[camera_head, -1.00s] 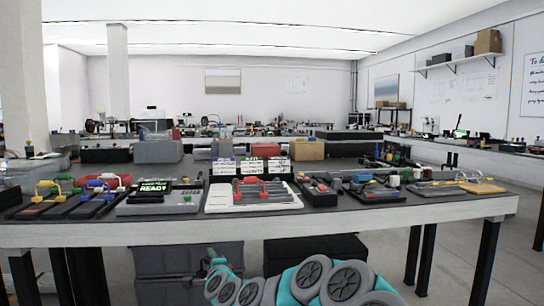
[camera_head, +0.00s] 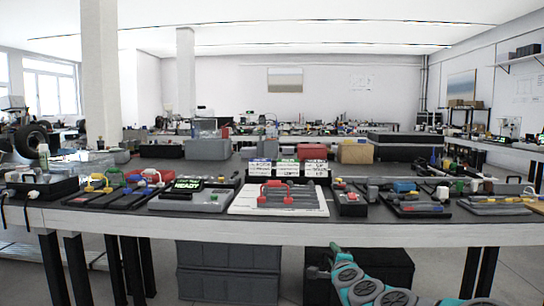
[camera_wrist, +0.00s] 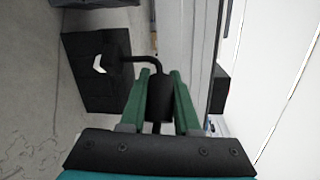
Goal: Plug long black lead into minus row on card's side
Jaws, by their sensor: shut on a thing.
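My gripper (camera_wrist: 159,74) is shut on a black cylindrical plug with a bent black stalk, which looks like the black lead (camera_wrist: 158,98); its length is not clear. In the head view my gripper (camera_head: 320,271) is small and dark, low in front of the bench and below its top. The held lead cannot be made out there. On the bench a white board (camera_head: 240,207) carries grey and red parts. Small printed cards (camera_head: 287,168) stand behind it. The minus row is too small to make out, and which part is the task's card is unclear.
The bench (camera_head: 400,235) has a pale front edge and is crowded with trays. A device with a green READY screen (camera_head: 187,184) sits left of the white board. Grey crates (camera_head: 228,270) and a black box (camera_head: 385,268) stand under the bench.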

